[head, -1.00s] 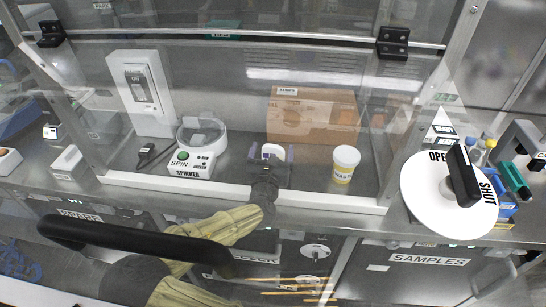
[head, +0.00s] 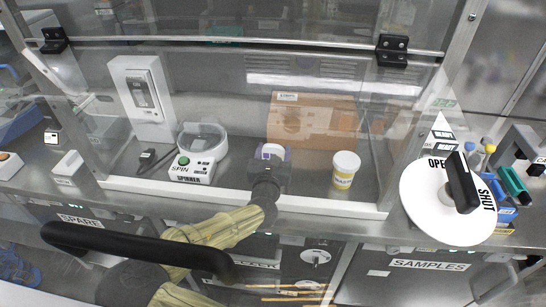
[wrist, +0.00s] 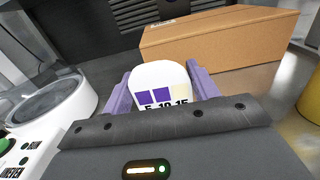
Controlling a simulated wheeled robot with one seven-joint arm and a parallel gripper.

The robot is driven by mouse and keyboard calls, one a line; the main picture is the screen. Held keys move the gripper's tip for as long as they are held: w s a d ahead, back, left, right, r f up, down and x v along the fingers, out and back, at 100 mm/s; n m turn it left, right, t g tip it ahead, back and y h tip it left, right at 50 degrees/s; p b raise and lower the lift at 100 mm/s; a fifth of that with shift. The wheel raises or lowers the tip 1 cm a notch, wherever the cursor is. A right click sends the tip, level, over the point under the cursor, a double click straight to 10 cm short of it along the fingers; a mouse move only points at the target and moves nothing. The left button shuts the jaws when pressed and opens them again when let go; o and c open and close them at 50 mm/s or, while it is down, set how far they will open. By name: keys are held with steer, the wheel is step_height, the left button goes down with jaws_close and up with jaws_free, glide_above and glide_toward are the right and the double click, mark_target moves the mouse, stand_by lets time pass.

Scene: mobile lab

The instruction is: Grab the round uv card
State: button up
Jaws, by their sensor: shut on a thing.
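The round UV card (wrist: 160,85) is white with a rounded top, colour patches from purple to cream and the printing "5 10 15". It stands between the purple fingers of my gripper (wrist: 161,88) in the wrist view, and its lower part is hidden by the gripper body. My gripper is shut on it. In the head view the card (head: 272,150) shows as a small white shape between the fingers of my gripper (head: 271,154), inside the clear-fronted cabinet.
The spinner (head: 192,168) stands left of my gripper, with a white switch box (head: 142,95) behind it. A cardboard box (head: 315,122) is behind, and a yellow-labelled waste jar (head: 344,170) is to the right. The cabinet's front sill (head: 330,207) runs below my wrist.

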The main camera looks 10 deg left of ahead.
step_height(320, 180, up, 8)
steer(key=shift+p, duration=0.5)
